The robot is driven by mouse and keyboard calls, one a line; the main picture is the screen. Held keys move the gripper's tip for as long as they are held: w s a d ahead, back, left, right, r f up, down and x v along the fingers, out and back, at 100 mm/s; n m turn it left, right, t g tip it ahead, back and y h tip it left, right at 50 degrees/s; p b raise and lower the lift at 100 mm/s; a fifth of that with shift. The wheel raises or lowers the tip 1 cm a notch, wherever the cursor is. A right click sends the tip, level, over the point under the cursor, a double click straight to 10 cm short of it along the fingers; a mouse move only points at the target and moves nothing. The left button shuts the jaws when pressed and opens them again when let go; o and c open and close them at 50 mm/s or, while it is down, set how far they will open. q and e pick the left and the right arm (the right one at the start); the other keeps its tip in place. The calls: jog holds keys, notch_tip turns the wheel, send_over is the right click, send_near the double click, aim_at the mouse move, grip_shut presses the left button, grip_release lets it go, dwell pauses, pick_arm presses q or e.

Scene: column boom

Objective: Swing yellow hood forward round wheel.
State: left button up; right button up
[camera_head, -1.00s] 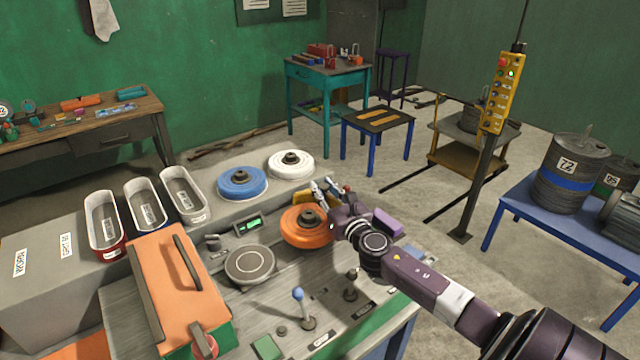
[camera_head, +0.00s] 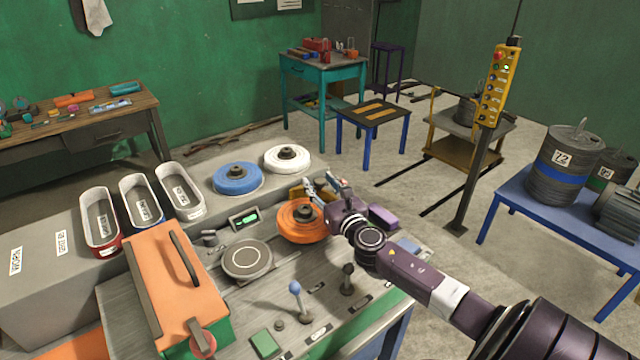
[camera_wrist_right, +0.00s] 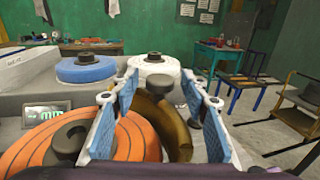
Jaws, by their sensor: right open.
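The yellow hood (camera_head: 298,193) is a curved, dark yellow shell behind the orange wheel (camera_head: 290,228), mostly hidden by my right gripper in the head view. In the right wrist view the hood (camera_wrist_right: 166,122) curves along the right side of the orange wheel (camera_wrist_right: 48,140), which has a dark hub. My right gripper (camera_head: 322,187) is open over the hood. In the wrist view its blue-padded fingers (camera_wrist_right: 160,88) stand either side of the hood, with visible gaps; I cannot tell whether either touches it. My left gripper is not in view.
A blue wheel (camera_head: 224,179) and a white wheel (camera_head: 274,163) lie behind the orange one. A grey disc (camera_head: 246,260), a blue-knobbed lever (camera_head: 295,288) and a dark lever (camera_head: 347,282) stand in front. A yellow control box (camera_head: 497,90) hangs at right.

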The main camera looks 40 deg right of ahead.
aim_at(333, 199)
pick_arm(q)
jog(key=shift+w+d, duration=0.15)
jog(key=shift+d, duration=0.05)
pick_arm(e)
jog(key=shift+v, duration=3.7)
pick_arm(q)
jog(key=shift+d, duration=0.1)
